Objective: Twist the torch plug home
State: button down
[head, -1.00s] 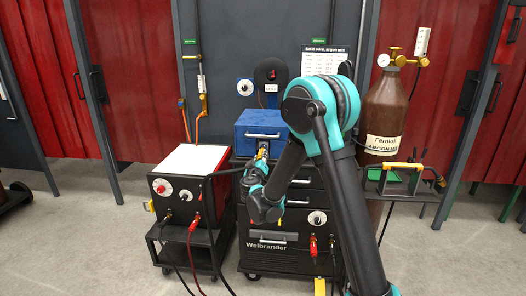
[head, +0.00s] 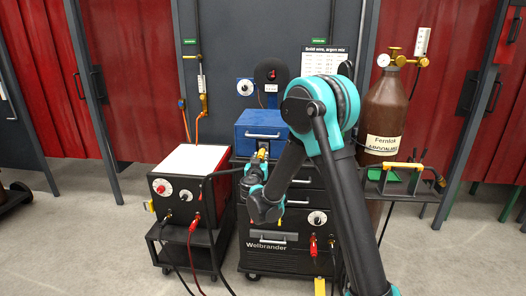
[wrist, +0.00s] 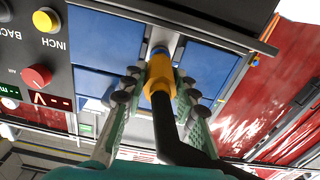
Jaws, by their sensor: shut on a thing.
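The torch plug (wrist: 160,76) is a yellow-orange collar with a thick black cable behind it. In the wrist view its front end meets a grey metal socket (wrist: 160,48) on the blue wire feeder (wrist: 100,55). My gripper (wrist: 159,92) is shut on the plug, one green-padded finger on each side. In the head view the plug (head: 262,153) shows small and yellow below the feeder's (head: 248,128) front handle. My wrist and forearm partly hide that spot. I cannot tell how deep the plug sits.
The feeder stands on a black drawer cabinet (head: 265,254). A red-sided welding unit (head: 176,190) stands left, with cables hanging from it. A brown gas cylinder (head: 385,115) and a small side shelf with clamps are on the right.

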jog(key=c, duration=1.1)
grip_release()
jog(key=s, duration=1.2)
jog(key=s+d+f+m+g+h, duration=0.1)
jog(key=s+d+f+g+h, duration=0.2)
jog(key=d, duration=1)
jog(key=s+d+f+m+g+h, duration=0.1)
jog(key=s+d+f+g, duration=0.3)
jog(key=d, duration=0.8)
jog(key=s+d+f+g+y, duration=0.1)
jog(key=s+f+g, duration=0.1)
jog(key=s, duration=0.5)
jog(key=s+d+f+n+g+y, duration=0.1)
jog(key=s+f+g+y, duration=0.1)
jog(key=s, duration=0.5)
jog(key=s+d+f+g+y, duration=0.1)
jog(key=s+d+f+g, duration=0.1)
jog(key=s, duration=0.4)
jog(key=shift+s+f+n+g+y, duration=0.3)
jog(key=shift+s+f+n+g, duration=0.1)
jog(key=shift+f, duration=0.2)
